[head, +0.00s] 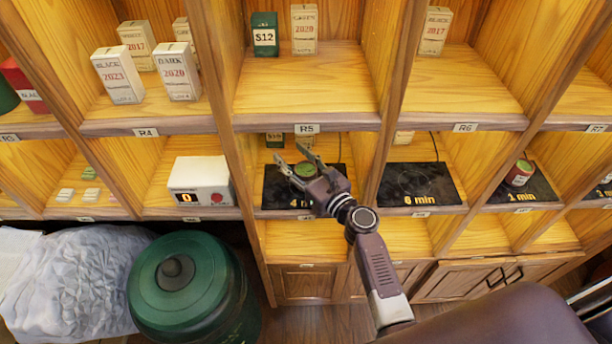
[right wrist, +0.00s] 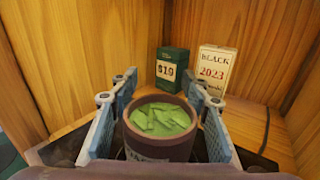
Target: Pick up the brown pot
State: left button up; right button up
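The brown pot (right wrist: 160,145) has green leaves in its open top and stands upright in the right wrist view. In the head view its green top (head: 305,169) shows on the black "4 min" pad (head: 273,190), partly hidden by my right gripper. My right gripper (head: 296,158) reaches into the cubby under R5. Its fingers (right wrist: 159,80) are apart, one on each side of the pot; small gaps seem to show beside it. A second dark pot (head: 519,174) stands on the "1 min" pad (head: 537,190). My left gripper is not in view.
Behind the pot are a green "S19" box (right wrist: 171,70) and a white "BLACK 2023" box (right wrist: 211,73). Wooden dividers flank the cubby. A white box with a red button (head: 200,181) stands to the left. The "6 min" pad (head: 417,184) is empty. A green canister (head: 190,285) stands below left.

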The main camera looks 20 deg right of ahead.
grip_shut()
dwell(0.3)
